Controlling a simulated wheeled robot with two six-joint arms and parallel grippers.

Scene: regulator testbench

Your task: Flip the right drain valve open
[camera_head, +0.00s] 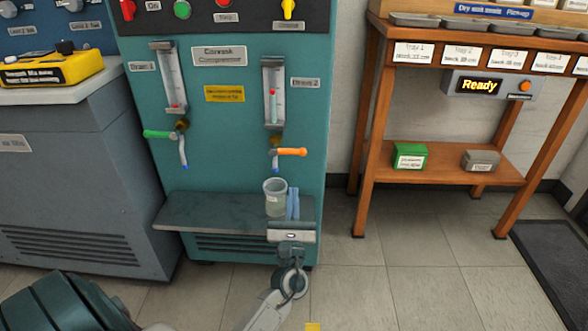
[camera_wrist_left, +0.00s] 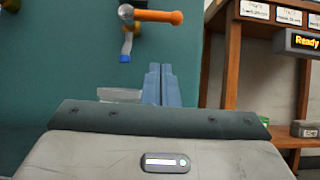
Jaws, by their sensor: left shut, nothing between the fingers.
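The right drain valve (camera_head: 290,152) has an orange lever pointing sideways to the right, below the right sight tube (camera_head: 273,92) on the teal cabinet. Its blue-tipped spout hangs below it. The valve also shows at the top of the left wrist view (camera_wrist_left: 150,16). My left gripper (camera_head: 293,202) is shut and empty, with blue fingers pointing up. It is below the orange lever and apart from it. A clear cup (camera_head: 274,196) stands on the shelf under the spout, just left of the fingers; only its rim area (camera_wrist_left: 120,95) shows in the wrist view. My right gripper is not seen.
The left drain valve (camera_head: 160,134) has a green lever pointing left. The grey shelf (camera_head: 190,212) juts from the cabinet. A wooden rack (camera_head: 455,160) with a "Ready" display (camera_head: 479,86) stands to the right. Floor between them is clear.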

